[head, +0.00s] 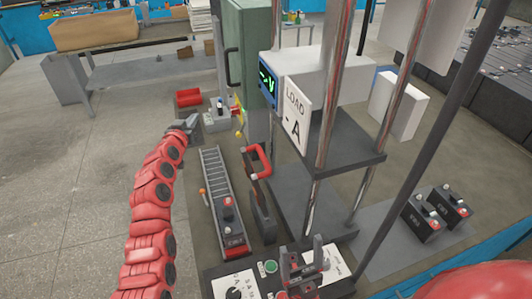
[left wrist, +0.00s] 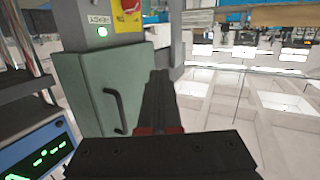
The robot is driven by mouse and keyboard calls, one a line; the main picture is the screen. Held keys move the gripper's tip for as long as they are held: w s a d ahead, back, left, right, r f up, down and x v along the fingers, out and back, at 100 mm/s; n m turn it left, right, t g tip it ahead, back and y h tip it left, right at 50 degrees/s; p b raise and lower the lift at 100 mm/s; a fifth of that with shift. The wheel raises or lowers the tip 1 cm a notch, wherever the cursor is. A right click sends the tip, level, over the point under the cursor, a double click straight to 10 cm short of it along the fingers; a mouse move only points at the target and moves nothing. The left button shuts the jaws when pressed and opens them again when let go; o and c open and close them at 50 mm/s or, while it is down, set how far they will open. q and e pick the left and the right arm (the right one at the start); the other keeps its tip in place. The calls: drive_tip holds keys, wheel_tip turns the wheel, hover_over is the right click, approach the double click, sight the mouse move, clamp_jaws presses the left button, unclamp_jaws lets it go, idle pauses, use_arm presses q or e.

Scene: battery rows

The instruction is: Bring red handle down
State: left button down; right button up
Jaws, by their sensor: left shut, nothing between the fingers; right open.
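A red loop-shaped handle (head: 257,162) stands raised on a dark upright post beside the grey ladder-like rack in the head view. Another red handle (left wrist: 129,6) sits on a yellow plate on the grey-green cabinet (left wrist: 95,85) in the left wrist view, cut by the top edge. A green light and a label are left of it. My left gripper (head: 189,122) is at the end of the red arm, left of the cabinet and apart from both handles. It is shut and empty, and its dark fingers (left wrist: 158,95) point past the cabinet's right edge.
A metal frame with a load meter (head: 268,86) stands right of centre. Black batteries (head: 435,212) sit at the right. A control panel (head: 268,283) with knobs is at the bottom. A workbench (head: 150,72) stands behind. The floor at left is clear.

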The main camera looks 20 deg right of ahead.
use_arm(q)
drive_tip(key=s+d+r+m+g+h, duration=0.45)
drive_tip(key=d+m+g, duration=0.2)
drive_tip(key=d, duration=0.45)
drive_tip(key=s+d+r+m+g+y, duration=0.1)
drive_tip(key=s+d+r+m+g, duration=0.1)
drive_tip(key=s, duration=0.6)
drive_tip(key=s+d+r+m+g+y, duration=0.2)
drive_tip(key=s+m+g, duration=0.2)
drive_tip(key=s, duration=0.5)
drive_tip(key=shift+r+m+g, duration=0.2)
drive_tip(key=shift+m+g, duration=0.15)
drive_tip(key=shift+g, duration=0.8)
drive_tip(key=shift+d, duration=0.1)
drive_tip(key=p+x, duration=0.3)
drive_tip(key=x, duration=0.7)
drive_tip(key=shift+a+f+p, duration=0.25)
drive_tip(key=shift+a+p, duration=0.1)
drive_tip(key=shift+a, duration=0.3)
drive_tip(key=shift+a+f+p, duration=0.2)
drive_tip(key=shift+a+p, duration=0.1)
drive_tip(key=shift+a, duration=0.35)
drive_tip(key=shift+a+f+p, duration=0.25)
drive_tip(key=shift+a+p, duration=0.1)
drive_tip(key=shift+a, duration=0.3)
